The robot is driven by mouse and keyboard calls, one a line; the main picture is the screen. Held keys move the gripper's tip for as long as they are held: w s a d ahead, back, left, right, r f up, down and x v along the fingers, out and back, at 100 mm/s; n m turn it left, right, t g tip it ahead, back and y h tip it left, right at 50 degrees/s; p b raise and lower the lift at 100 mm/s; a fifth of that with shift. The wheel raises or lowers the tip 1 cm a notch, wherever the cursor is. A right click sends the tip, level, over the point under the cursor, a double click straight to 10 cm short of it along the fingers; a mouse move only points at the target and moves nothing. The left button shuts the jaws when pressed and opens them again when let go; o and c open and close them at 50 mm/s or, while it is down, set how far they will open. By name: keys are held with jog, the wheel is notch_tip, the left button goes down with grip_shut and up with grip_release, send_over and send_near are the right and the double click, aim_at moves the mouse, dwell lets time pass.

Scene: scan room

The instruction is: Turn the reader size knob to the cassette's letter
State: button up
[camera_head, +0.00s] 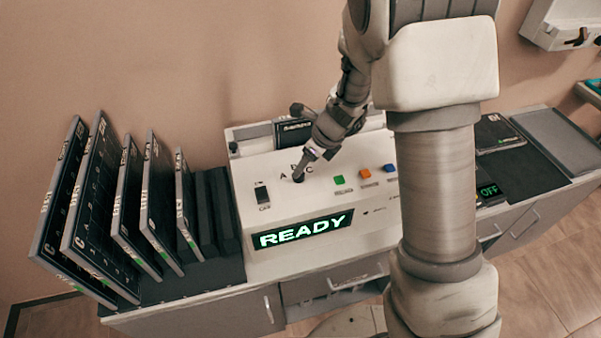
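The reader (270,205) is a white box on the counter with a lit green READY display (303,231). Its size knob (299,178) is small and dark, on the sloped top panel, with an A to its left and a C to its right. A letter between them is partly hidden. My gripper (304,168) points down at the knob from above right, its tips at or just above it. Whether the fingers are closed on it cannot be told. A dark cassette (291,132) stands in the slot at the reader's back; its letter is not readable.
A rack (205,275) at left holds several dark upright cassettes (96,210). Green (339,180), orange (365,174) and blue (389,168) buttons sit right of the knob, and a switch (262,194) to its left. My arm hides the reader's right end. A dark OFF display (488,191) is at right.

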jog(key=x, duration=0.5)
jog(key=shift+b, duration=0.3)
grip_shut()
